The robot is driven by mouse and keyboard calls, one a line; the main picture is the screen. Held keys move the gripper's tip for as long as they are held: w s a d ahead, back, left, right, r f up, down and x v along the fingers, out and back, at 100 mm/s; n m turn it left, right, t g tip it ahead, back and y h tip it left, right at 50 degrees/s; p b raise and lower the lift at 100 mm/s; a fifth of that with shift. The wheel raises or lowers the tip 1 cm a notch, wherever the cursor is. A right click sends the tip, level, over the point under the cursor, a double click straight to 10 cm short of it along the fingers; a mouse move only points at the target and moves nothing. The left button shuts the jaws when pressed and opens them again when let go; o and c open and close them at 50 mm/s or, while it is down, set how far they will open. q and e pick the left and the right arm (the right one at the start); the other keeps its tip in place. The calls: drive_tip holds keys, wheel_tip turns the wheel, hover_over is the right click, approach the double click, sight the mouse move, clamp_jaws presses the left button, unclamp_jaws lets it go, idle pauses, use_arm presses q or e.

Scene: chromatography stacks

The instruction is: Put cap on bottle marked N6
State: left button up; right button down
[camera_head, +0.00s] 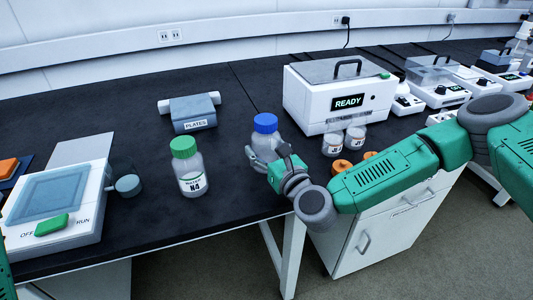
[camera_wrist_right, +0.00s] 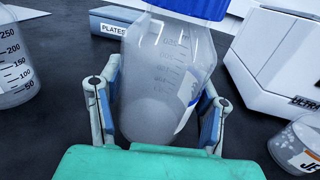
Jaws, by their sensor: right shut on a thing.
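A clear bottle with a blue cap (camera_head: 265,123) stands upright on the black bench. My right gripper (camera_head: 266,160) is shut around its lower body, one finger on each side. In the wrist view the bottle (camera_wrist_right: 165,85) fills the space between my fingers (camera_wrist_right: 160,100). Its label is turned sideways and I cannot read it. A second bottle, with a green cap (camera_head: 183,147) and a label reading N4 (camera_head: 193,184), stands to the left. No bottle legibly marked N6 shows. My left gripper is out of view.
Two small labelled jars (camera_head: 333,144) and two orange round pieces (camera_head: 342,166) lie right of my gripper. A white READY box (camera_head: 340,95) stands behind them. A PLATES holder (camera_head: 194,112) is at the back. A white device (camera_head: 60,195) stands left.

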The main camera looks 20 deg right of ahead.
drive_tip(key=shift+a+f, duration=0.3)
drive_tip(key=shift+f, duration=0.35)
drive_tip(key=shift+a, duration=0.2)
drive_tip(key=shift+d, duration=0.2)
drive_tip(key=c, duration=0.7)
unclamp_jaws()
drive_tip(key=shift+d+f, duration=0.2)
drive_tip(key=shift+o, duration=1.1)
drive_tip(key=shift+d, duration=0.2)
drive_tip(key=shift+a+r, duration=0.25)
drive_tip(key=shift+a, duration=0.1)
drive_tip(key=s, duration=0.3)
drive_tip(key=s+d, duration=0.1)
drive_tip(key=s, duration=0.3)
drive_tip(key=s+d, duration=0.1)
drive_tip(key=s, duration=0.2)
drive_tip(key=shift+s+d+f+p, duration=0.15)
drive_tip(key=shift+s+d+p, duration=0.1)
drive_tip(key=shift+s+p, duration=0.15)
drive_tip(key=shift+s+a, duration=0.15)
drive_tip(key=shift+s, duration=0.35)
